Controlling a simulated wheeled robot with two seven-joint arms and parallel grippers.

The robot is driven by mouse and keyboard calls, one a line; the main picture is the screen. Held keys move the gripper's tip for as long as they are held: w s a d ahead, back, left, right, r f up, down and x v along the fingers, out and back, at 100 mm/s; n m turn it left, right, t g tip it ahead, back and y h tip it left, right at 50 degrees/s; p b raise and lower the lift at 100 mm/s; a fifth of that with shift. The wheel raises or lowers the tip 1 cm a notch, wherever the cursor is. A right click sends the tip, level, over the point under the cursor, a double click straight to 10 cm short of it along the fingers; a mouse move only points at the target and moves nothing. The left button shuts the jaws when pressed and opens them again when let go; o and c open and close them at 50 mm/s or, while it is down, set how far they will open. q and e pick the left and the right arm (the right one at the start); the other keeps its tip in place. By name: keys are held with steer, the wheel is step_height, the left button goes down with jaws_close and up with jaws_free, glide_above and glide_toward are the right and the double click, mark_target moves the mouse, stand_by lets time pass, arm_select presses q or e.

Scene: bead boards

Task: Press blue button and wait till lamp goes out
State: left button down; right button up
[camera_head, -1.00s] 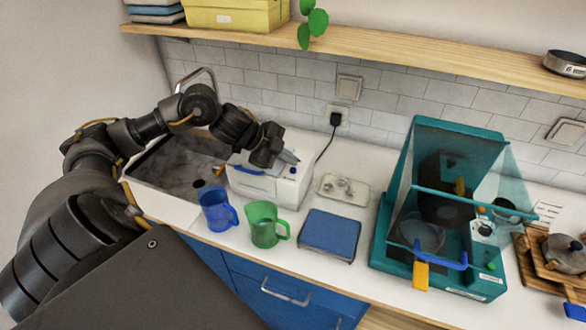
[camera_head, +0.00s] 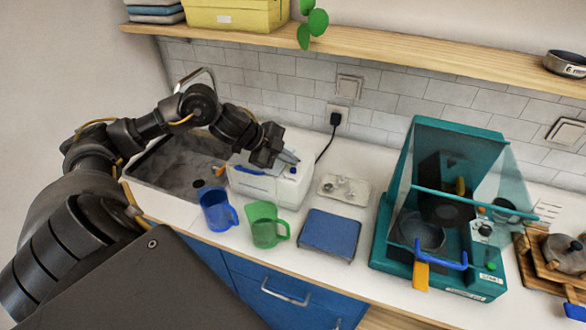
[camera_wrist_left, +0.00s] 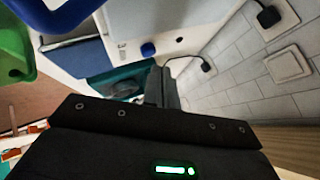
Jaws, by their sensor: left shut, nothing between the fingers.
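A white box-shaped appliance (camera_head: 268,183) with a blue handle stands on the counter beside the sink. Its round blue button (camera_head: 293,170) is on the front, near the right end. The button also shows in the left wrist view (camera_wrist_left: 148,50). My left gripper (camera_head: 291,157) is shut and empty, with its fingertips just above the button in the head view. In the left wrist view the closed fingers (camera_wrist_left: 161,84) end close to the button, and a small gap seems to show. I cannot make out a lit lamp on the appliance. My right gripper is out of view.
A blue mug (camera_head: 216,210) and a green mug (camera_head: 266,225) stand in front of the appliance. A blue pad (camera_head: 331,234) and a small tray (camera_head: 344,190) lie to its right. A teal machine (camera_head: 398,250) with a clear cover stands further right.

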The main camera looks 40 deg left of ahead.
mark_target(289, 172)
arm_select(q)
steer(key=shift+f, duration=0.2)
steer(key=shift+f, duration=0.25)
steer(key=shift+f+b, duration=0.4)
stand_by(0.7)
stand_by(0.4)
steer(key=shift+r+p, duration=0.85)
steer(key=shift+p, duration=0.1)
step_height(289, 172, up, 5)
steer(key=p, duration=0.5)
